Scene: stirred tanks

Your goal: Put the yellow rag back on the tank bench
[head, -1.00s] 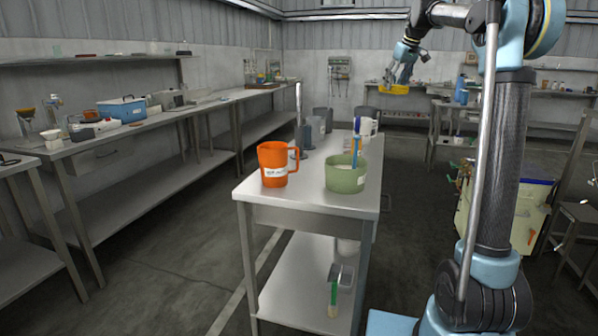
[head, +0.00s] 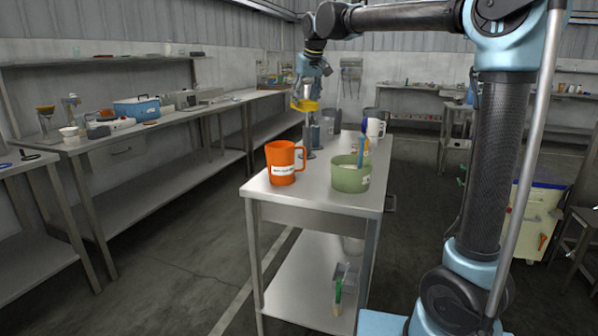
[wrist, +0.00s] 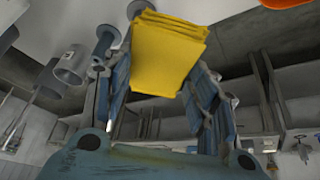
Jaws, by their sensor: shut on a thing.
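The yellow rag (head: 304,106) is folded and held between the fingers of my gripper (head: 305,96), which is shut on it. In the wrist view the rag (wrist: 168,55) sits between the two blue fingers. In the head view my gripper and the rag appear above the far left part of the steel bench (head: 312,188), over or near a grey stand. Their exact height above the bench top is hard to tell. This bench carries an orange jug (head: 284,163) and a green tub (head: 350,178) at its near end.
A white mug (head: 374,128) and grey vessels stand toward the bench's far end. The grey stand (head: 309,140) rises close under my gripper. A patch between the jug and the tub is bare. A long side bench (head: 180,117) with a blue box (head: 136,109) lies left.

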